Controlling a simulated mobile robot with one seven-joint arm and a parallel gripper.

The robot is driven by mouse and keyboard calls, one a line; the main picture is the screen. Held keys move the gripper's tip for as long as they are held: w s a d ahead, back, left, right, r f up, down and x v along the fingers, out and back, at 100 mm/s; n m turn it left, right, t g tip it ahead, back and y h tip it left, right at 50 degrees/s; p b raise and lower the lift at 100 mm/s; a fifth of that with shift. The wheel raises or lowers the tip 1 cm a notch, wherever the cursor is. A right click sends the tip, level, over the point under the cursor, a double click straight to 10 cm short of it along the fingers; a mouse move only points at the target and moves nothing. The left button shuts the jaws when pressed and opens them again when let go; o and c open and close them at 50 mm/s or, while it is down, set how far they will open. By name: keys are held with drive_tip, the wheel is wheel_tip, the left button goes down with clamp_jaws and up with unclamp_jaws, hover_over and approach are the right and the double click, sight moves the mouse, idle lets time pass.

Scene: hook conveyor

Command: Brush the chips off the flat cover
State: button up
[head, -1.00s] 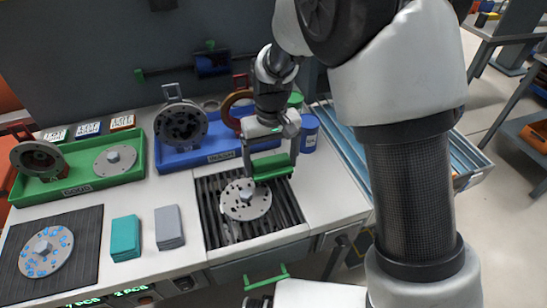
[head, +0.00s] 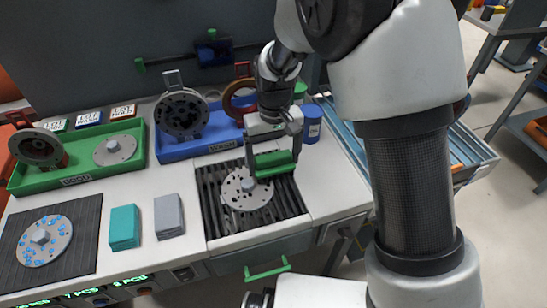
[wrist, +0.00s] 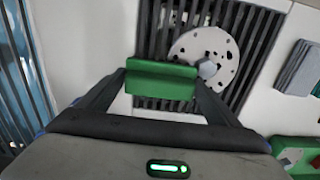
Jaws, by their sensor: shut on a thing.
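The flat cover (head: 246,189) is a grey disc with holes and a central bolt head. It lies on the black slatted grate (head: 289,206); dark specks show on it in the wrist view (wrist: 214,47), and I cannot tell every chip from a hole. My gripper (head: 274,168) is shut on a green block-like brush (wrist: 162,80), held crosswise between its fingers. The brush is over the right back side of the cover in the head view. Whether it touches the cover is unclear, and its underside is hidden.
A green tray (head: 75,180) holds a housing and another disc. A blue tray (head: 200,150) holds a housing and a ring. Teal (head: 124,228) and grey pads (head: 168,216) lie left of the grate. A blue-spotted disc (head: 45,240) sits on a dark mat. A blue cup (head: 312,122) stands behind my gripper.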

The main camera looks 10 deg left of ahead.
drive_tip(key=shift+f, duration=0.4)
drive_tip(key=shift+s, duration=0.1)
drive_tip(key=shift+s+d+r, duration=0.15)
drive_tip(key=shift+s+d, duration=0.3)
drive_tip(key=shift+s, duration=0.4)
drive_tip(key=shift+s+d+b, duration=0.2)
drive_tip(key=shift+s+d, duration=0.05)
drive_tip(key=shift+s, duration=0.3)
drive_tip(key=shift+s+d+b, duration=0.15)
drive_tip(key=shift+s+d, duration=0.1)
drive_tip(key=shift+s, duration=0.25)
drive_tip(key=shift+w+a+p, duration=0.15)
drive_tip(key=shift+w+a, duration=0.15)
drive_tip(key=shift+w, duration=0.35)
drive_tip(key=shift+w+a+p, duration=0.15)
drive_tip(key=shift+w+a, duration=0.2)
drive_tip(key=shift+w, duration=0.35)
drive_tip(key=shift+w+a+p, duration=0.15)
drive_tip(key=shift+w+a, duration=0.15)
drive_tip(key=shift+w, duration=0.35)
drive_tip(key=shift+s+d, duration=0.35)
drive_tip(key=shift+s, duration=0.35)
drive_tip(key=shift+s+d, duration=0.3)
drive_tip(key=shift+s, duration=0.35)
drive_tip(key=shift+s+d, duration=0.35)
drive_tip(key=shift+s, duration=0.35)
